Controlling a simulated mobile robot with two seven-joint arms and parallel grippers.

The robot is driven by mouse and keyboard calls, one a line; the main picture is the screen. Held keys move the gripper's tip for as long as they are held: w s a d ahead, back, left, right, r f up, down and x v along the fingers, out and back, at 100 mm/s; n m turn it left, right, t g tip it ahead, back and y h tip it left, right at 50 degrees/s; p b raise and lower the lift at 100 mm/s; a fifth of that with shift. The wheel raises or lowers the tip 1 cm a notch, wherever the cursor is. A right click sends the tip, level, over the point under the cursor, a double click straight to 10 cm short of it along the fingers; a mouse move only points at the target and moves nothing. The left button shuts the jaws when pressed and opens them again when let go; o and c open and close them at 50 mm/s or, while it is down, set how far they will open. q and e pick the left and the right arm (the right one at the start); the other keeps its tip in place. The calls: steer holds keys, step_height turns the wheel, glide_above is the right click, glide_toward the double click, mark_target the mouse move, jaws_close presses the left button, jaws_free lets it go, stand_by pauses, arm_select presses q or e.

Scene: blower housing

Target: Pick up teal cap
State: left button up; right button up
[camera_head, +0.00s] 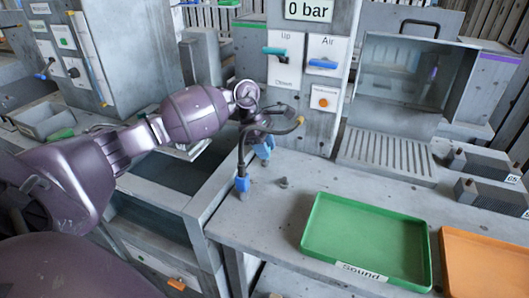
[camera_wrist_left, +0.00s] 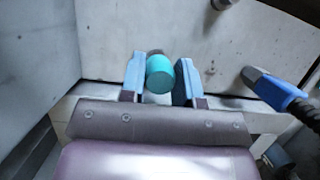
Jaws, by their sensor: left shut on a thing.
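The teal cap (camera_wrist_left: 160,74) shows in the left wrist view as a short teal cylinder between the two blue fingers of my left gripper (camera_wrist_left: 160,80). The gripper is shut on it. In the head view my left gripper (camera_head: 263,148) is at the back left of the grey bench, close to the front of the control panel. The cap cannot be made out there, hidden by the gripper. My right gripper is in neither view.
A blue-tipped black hose end (camera_head: 242,184) stands close beside the gripper; it also shows in the left wrist view (camera_wrist_left: 280,92). A small grey knob (camera_head: 284,183) is nearby. A green tray (camera_head: 368,240) labelled "Sound" and an orange tray (camera_head: 485,265) lie to the right.

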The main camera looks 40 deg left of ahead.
arm_select(q)
step_height(320, 180, up, 2)
steer(key=shift+d+r, duration=0.1)
steer(key=s+d+p, duration=0.1)
steer(key=d, duration=0.3)
steer(key=s+d+p, duration=0.1)
steer(key=d, duration=0.3)
steer(key=s+d+p, duration=0.1)
steer(key=s+d, duration=0.1)
steer(key=d, duration=0.2)
steer(key=shift+d+f, duration=0.2)
steer(key=shift+d, duration=0.15)
steer(key=s+d, duration=0.1)
steer(key=d, duration=0.4)
steer(key=s+d+p, duration=0.1)
steer(key=s+d, duration=0.1)
steer(key=d, duration=0.4)
steer(key=s+d, duration=0.2)
steer(key=d, duration=0.3)
steer(key=shift+d+f+p, duration=0.2)
steer(key=shift+d+p, duration=0.1)
steer(key=shift+p, duration=0.1)
steer(key=shift+s+d, duration=0.15)
steer(key=shift+d, duration=0.4)
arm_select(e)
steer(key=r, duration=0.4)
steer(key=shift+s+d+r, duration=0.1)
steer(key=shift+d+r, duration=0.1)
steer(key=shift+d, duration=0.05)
